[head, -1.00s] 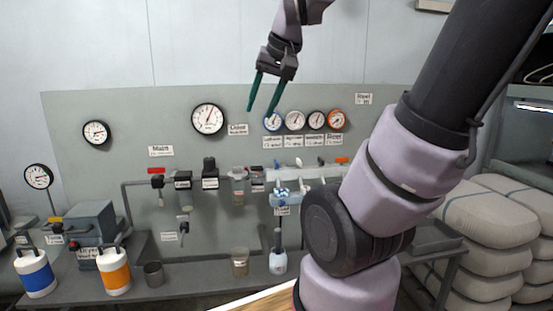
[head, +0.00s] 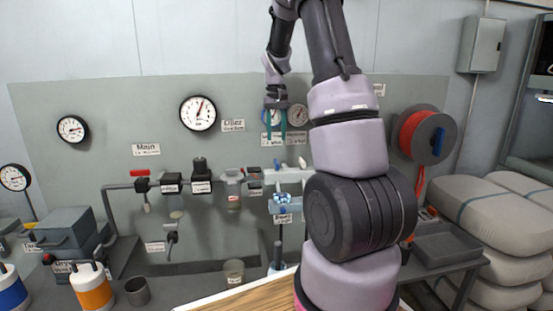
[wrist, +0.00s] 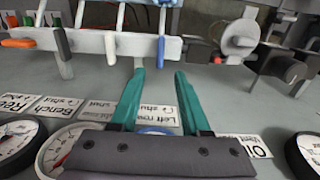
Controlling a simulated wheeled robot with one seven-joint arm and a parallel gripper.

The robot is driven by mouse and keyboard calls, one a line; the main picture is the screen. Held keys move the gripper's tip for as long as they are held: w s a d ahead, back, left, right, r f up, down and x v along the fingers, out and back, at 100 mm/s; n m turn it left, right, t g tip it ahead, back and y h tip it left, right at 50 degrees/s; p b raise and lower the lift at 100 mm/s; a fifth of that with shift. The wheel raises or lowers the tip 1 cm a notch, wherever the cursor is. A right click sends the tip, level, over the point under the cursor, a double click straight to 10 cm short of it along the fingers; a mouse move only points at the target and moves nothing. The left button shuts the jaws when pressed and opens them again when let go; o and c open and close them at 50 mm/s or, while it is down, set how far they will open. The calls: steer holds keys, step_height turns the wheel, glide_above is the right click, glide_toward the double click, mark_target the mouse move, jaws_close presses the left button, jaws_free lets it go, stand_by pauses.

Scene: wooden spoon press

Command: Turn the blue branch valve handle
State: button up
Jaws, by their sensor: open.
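The blue branch valve handle (wrist: 160,52) hangs from the pale manifold bar at the end of a row of handles in the wrist view. In the head view it is a small blue piece (head: 276,163) above the light manifold. My gripper (head: 275,136) is open and empty, its two teal fingers pointing down at the wall panel just above the handle. In the wrist view my gripper (wrist: 159,70) has its fingertips on either side of the handle's line, a little short of its end. I cannot tell the depth gap.
A white handle (wrist: 109,43), a dark handle (wrist: 62,42) and an orange handle (wrist: 18,43) share the bar. Round gauges (head: 298,115) sit behind my gripper. A red-handled valve (head: 140,174) is further left. A red hose reel (head: 424,135) hangs at right.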

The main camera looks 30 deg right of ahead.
mark_target(276, 161)
step_height(276, 161, down, 10)
stand_by(0.4)
jaws_close()
